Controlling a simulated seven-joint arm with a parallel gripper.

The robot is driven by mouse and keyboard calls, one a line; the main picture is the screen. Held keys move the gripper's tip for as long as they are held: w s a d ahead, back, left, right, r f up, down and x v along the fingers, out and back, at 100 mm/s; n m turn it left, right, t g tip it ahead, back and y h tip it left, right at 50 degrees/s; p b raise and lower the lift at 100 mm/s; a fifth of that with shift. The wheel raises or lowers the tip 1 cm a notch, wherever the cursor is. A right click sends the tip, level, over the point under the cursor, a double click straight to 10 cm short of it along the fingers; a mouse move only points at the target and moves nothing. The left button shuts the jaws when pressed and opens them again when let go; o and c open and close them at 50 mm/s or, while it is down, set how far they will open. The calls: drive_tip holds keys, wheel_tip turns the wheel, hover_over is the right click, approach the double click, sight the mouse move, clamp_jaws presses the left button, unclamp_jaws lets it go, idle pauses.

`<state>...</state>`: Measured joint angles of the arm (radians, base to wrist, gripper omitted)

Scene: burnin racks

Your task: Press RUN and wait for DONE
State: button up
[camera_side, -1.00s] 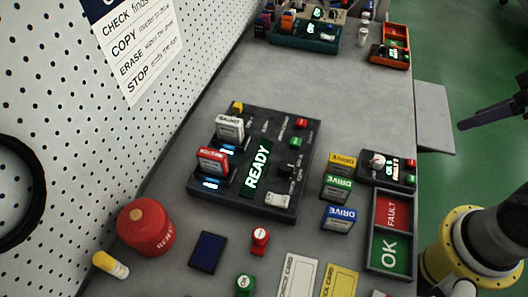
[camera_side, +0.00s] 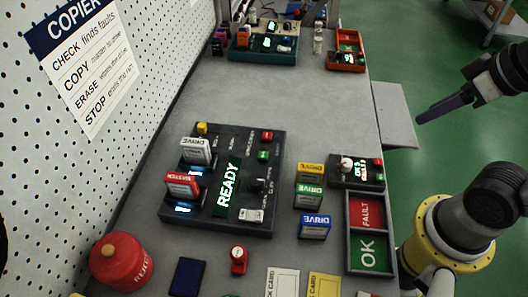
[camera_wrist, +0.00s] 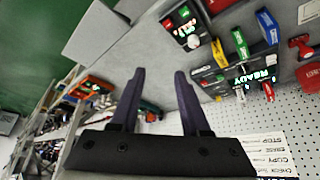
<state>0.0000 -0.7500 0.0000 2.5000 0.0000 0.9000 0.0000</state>
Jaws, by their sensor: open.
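The dark copier box (camera_side: 240,143) stands on the grey bench in the side view. Its screen (camera_side: 227,186) reads READY. A white drive (camera_side: 196,152) and a red-labelled MASTER drive (camera_side: 183,186) stand upright in its two slots, with lit displays beside them. A red button (camera_side: 267,136), a green button (camera_side: 263,155), a dark knob (camera_side: 258,184) and a white key (camera_side: 251,215) are on its top; their small labels are unreadable. My gripper (camera_side: 421,121) is off the bench's right side, well apart from the copier. In the wrist view my gripper (camera_wrist: 159,75) is open and empty.
Yellow (camera_side: 310,172), green (camera_side: 309,195) and blue (camera_side: 314,227) drives stand right of the copier. Beyond them are a small tester (camera_side: 345,181) and a FAULT/OK tray (camera_side: 347,235). A red canister (camera_side: 121,262) stands front left.

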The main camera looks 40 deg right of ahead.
clamp_jaws()
idle(1.4)
